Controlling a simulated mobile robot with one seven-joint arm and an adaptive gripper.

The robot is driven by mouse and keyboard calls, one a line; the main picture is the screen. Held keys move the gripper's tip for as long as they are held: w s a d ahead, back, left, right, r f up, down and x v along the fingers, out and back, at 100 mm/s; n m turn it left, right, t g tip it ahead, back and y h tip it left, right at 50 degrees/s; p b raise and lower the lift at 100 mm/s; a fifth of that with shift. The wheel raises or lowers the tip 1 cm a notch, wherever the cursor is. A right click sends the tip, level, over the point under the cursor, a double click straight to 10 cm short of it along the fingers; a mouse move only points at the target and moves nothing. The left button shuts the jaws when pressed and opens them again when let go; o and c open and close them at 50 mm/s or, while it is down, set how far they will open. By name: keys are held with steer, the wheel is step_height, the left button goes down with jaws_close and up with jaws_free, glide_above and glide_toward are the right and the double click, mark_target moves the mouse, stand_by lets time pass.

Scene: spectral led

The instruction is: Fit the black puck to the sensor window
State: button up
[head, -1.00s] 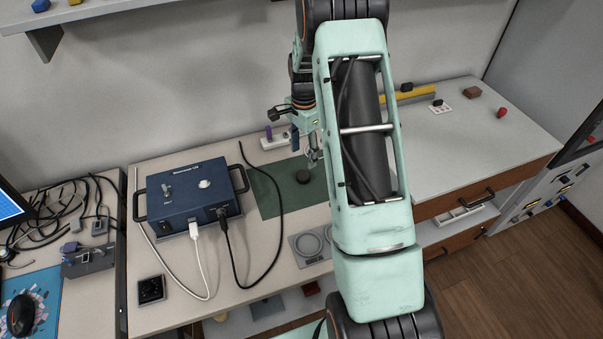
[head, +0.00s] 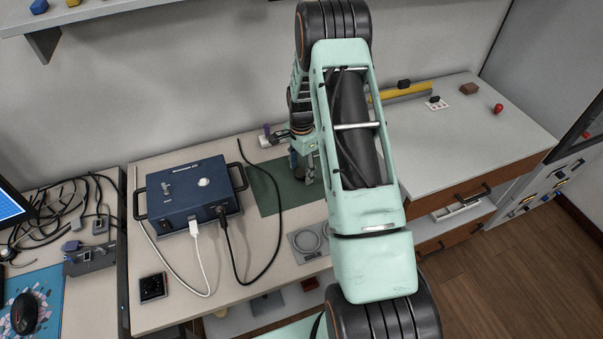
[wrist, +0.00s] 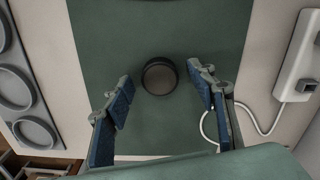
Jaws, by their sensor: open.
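The black puck (wrist: 159,76), round with a dark rim, lies on a green mat (wrist: 90,30). In the wrist view it sits between and slightly beyond the fingertips of my gripper (wrist: 161,88). The fingers are open, one on each side, with a gap to the puck. In the head view my gripper (head: 308,172) is over the mat (head: 270,190) and hides the puck. A blue instrument box (head: 188,193) to the left has a switch and a round white spot (head: 204,182) on top. I cannot tell whether that spot is the sensor window.
A black cable (head: 278,230) loops beside the mat. A small black square device (head: 152,288) lies front left. A grey tray with round recesses (head: 308,240) is in front of the mat; a white power strip (head: 268,139) is behind it. The right worktop (head: 460,140) is largely clear.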

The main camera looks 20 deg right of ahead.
steer(key=c, duration=1.2)
steer(key=shift+r, duration=0.15)
steer(key=shift+r, duration=0.55)
steer(key=s+a+r+b, duration=0.1)
steer(key=s+r, duration=0.3)
steer(key=s+a+r+b, duration=0.1)
steer(key=s+r, duration=0.2)
steer(key=s, duration=0.2)
steer(key=s+a+r, duration=0.1)
steer(key=s+r, duration=0.3)
steer(key=shift+s+r+b, duration=0.35)
steer(key=shift+b, duration=0.05)
